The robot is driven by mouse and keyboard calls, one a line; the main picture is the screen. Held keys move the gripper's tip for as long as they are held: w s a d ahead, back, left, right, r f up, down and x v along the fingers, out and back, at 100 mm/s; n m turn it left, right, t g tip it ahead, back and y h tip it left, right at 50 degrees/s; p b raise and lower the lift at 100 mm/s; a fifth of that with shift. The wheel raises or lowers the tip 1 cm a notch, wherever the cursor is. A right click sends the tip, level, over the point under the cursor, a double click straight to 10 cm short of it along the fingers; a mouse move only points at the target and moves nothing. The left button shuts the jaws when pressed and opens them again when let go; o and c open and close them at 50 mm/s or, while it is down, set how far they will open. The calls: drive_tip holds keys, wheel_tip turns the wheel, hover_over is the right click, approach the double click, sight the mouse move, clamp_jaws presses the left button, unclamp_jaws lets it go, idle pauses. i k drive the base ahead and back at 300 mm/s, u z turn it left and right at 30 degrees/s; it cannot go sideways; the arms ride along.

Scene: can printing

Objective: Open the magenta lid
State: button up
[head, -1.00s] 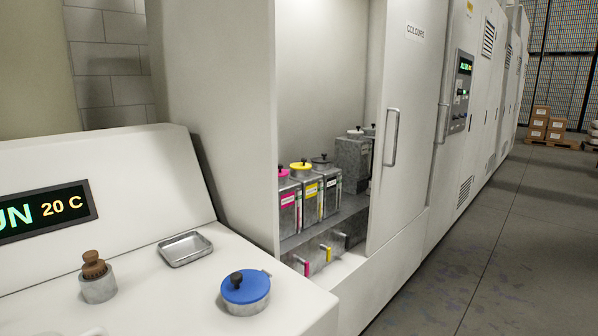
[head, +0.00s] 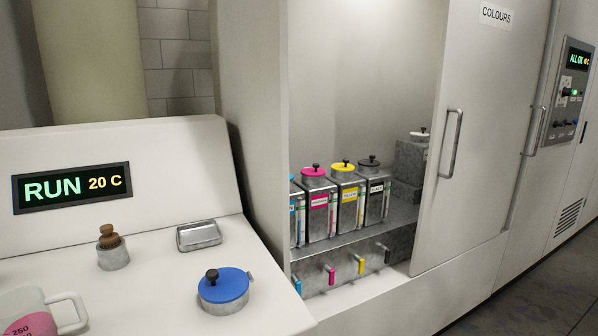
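The magenta lid (head: 314,172) has a black knob on top and sits on a grey metal ink container (head: 318,218) with a magenta label. The container stands on a shelf in the open colours cabinet, between a partly hidden cyan-labelled container (head: 297,215) on its left and one with a yellow lid (head: 343,167) on its right. The magenta lid appears seated on its container. My gripper is not in view.
A container with a dark lid (head: 369,162) stands right of the yellow one. The sliding door (head: 487,140) partly covers the cabinet. On the counter are a blue-lidded pot (head: 223,290), a metal tray (head: 199,236), a brush in a cup (head: 112,250) and a jug (head: 35,312).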

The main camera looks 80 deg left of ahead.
sight(315, 171)
drive_tip(key=u, duration=2.75)
drive_tip(key=i, duration=0.45)
drive_tip(key=k, duration=1.2)
drive_tip(key=z, duration=0.6)
drive_tip(key=i, duration=1.45)
drive_tip(key=u, duration=0.8)
